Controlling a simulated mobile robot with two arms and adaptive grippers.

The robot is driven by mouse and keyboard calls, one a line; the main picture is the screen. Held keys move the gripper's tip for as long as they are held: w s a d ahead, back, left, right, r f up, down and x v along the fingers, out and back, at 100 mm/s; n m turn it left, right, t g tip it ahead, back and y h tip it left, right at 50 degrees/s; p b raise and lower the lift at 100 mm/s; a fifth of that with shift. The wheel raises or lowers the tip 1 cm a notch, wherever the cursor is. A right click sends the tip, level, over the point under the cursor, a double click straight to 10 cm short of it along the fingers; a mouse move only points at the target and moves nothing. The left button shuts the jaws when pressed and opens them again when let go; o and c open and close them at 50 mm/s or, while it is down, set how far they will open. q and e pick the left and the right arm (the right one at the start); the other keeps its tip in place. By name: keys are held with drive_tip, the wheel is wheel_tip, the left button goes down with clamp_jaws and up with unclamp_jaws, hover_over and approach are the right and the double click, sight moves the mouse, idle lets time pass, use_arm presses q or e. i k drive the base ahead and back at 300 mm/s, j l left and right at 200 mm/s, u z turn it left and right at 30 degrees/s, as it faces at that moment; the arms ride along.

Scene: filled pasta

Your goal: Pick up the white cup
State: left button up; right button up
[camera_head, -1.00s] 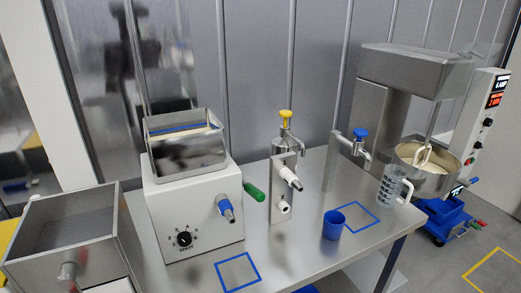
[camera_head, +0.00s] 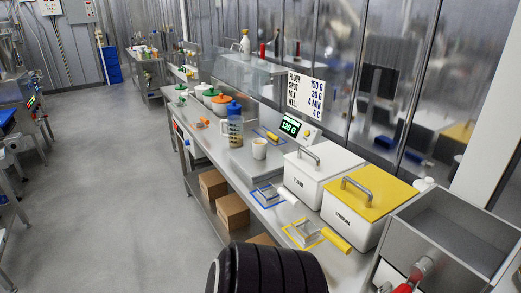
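The white cup (camera_head: 259,148) stands upright on the flat metal plate of a scale (camera_head: 237,160), whose green display (camera_head: 290,125) faces me. The cup's rim and front side are visible. Neither of my grippers is in view. A black ribbed part (camera_head: 267,270), likely of my own arm, shows at the bottom edge, well short of the cup.
To the cup's right stand a white lidded bin (camera_head: 318,172) and a yellow-lidded bin (camera_head: 372,205). Scoops lie on blue and yellow outlines along the counter's front. Lidded jars (camera_head: 208,95) stand farther left. The grey floor (camera_head: 110,170) on the left is open.

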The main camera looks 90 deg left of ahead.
sight(260, 149)
drive_tip(key=u, duration=2.75)
